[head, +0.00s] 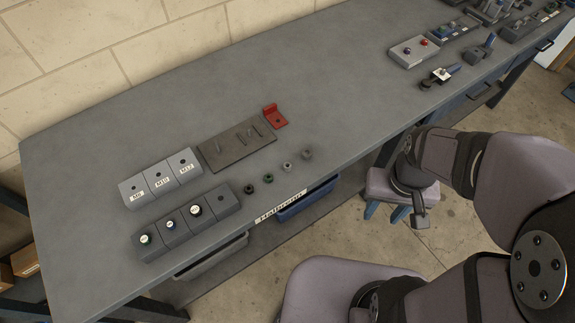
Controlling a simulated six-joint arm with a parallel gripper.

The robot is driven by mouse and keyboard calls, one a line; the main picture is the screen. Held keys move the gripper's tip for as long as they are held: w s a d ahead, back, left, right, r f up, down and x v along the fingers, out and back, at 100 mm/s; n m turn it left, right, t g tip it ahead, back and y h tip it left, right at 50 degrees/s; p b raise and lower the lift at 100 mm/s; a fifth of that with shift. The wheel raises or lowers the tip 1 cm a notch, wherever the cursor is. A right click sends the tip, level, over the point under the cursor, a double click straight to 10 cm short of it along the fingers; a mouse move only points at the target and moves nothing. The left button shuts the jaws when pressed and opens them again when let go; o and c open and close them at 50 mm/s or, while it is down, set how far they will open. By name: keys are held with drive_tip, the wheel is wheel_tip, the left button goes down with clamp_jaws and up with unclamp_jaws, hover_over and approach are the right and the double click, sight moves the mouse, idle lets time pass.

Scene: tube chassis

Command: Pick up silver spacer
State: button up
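Several small ring-shaped parts lie in a row near the front edge of the grey bench. A bright, silver-looking spacer (287,166) is third from the left. A darker grey ring (306,154) is to its right, and two dark rings (268,178) are to its left. My gripper (384,213) is right of the row, apart from it, beyond the bench's front edge in the picture. Its two bluish fingers point down and are spread, with nothing visible between them.
Grey blocks labelled M8, M10 and M12 (160,179) and a darker holder row (187,221) stand at left. A brown plate (237,146) and red bracket (275,116) lie behind the rings. Fixtures (413,51) stand at the far right. The bench middle is clear.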

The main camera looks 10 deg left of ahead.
drive_tip(key=s+a+n+g+p, duration=0.2)
drive_tip(key=s+a+n+p, duration=0.1)
drive_tip(key=a, duration=0.2)
drive_tip(key=w+a+n, duration=0.3)
drive_tip(key=a, duration=0.2)
drive_tip(key=w+a+f+n+p, duration=0.1)
drive_tip(key=w+a+n, duration=0.2)
drive_tip(key=w+a, duration=0.1)
drive_tip(key=w+a+n+t+p, duration=0.1)
drive_tip(key=w+a+n, duration=0.3)
drive_tip(key=a, duration=0.2)
drive_tip(key=shift+a+f+h, duration=0.15)
drive_tip(key=shift+f+h, duration=0.15)
drive_tip(key=shift+f, duration=0.1)
drive_tip(key=shift+w+a+f+n+t+p, duration=0.15)
drive_tip(key=shift+w+a+n+p, duration=0.5)
drive_tip(key=shift+n, duration=2.2)
drive_tip(key=shift+w+a+r+n+t+p, duration=0.15)
drive_tip(key=shift+w+a+n, duration=0.5)
drive_tip(key=shift+n, duration=2.15)
drive_tip(key=shift+w+a+f+n+t+p, duration=0.25)
drive_tip(key=shift+w+n, duration=0.8)
drive_tip(key=shift+n, duration=1.8)
drive_tip(key=shift+w+a+f+p, duration=0.1)
drive_tip(key=shift+f+p, duration=0.7)
drive_tip(key=shift+f, duration=0.95)
